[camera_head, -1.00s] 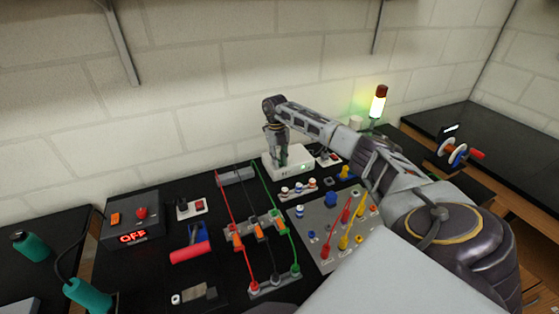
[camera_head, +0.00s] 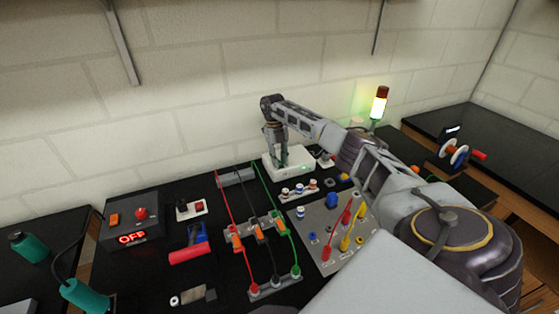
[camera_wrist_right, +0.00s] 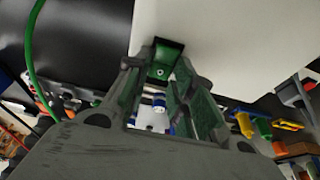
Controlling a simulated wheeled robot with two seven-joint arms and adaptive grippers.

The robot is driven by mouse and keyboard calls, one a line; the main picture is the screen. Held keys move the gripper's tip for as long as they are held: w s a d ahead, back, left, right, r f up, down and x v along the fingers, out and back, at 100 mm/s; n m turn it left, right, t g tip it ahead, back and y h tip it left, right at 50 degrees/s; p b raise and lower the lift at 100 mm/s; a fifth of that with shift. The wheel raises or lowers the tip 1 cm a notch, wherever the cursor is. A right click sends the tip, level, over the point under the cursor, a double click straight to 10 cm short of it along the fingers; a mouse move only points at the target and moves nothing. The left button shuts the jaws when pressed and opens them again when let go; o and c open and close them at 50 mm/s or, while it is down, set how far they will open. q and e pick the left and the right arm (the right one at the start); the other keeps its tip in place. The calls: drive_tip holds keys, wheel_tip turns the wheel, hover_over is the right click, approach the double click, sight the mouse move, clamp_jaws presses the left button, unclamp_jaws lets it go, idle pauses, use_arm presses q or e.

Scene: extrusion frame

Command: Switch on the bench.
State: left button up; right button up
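A dark control box (camera_head: 135,228) stands at the left with an orange rocker (camera_head: 114,219), a red knob (camera_head: 140,214) and a red display reading OFF. A white box (camera_head: 298,167) with a small green light stands against the back wall. My right gripper (camera_head: 279,163) points down at the white box's left part; its fingers are apart. In the right wrist view its green-padded fingers (camera_wrist_right: 160,85) stand either side of a green square part with a dark frame (camera_wrist_right: 163,62). I cannot tell whether they touch it. My left gripper is out of view.
A signal tower (camera_head: 379,103) glows green behind my right arm. Red, black and green leads (camera_head: 262,236) cross the bench. A socket panel (camera_head: 325,235) lies right of them. A red-handled blue tool (camera_head: 190,250) and a small switch block (camera_head: 191,208) lie left.

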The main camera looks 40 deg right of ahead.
drive_tip(key=shift+o, duration=1.4)
drive_tip(key=v, duration=1.2)
drive_tip(key=shift+f, duration=0.1)
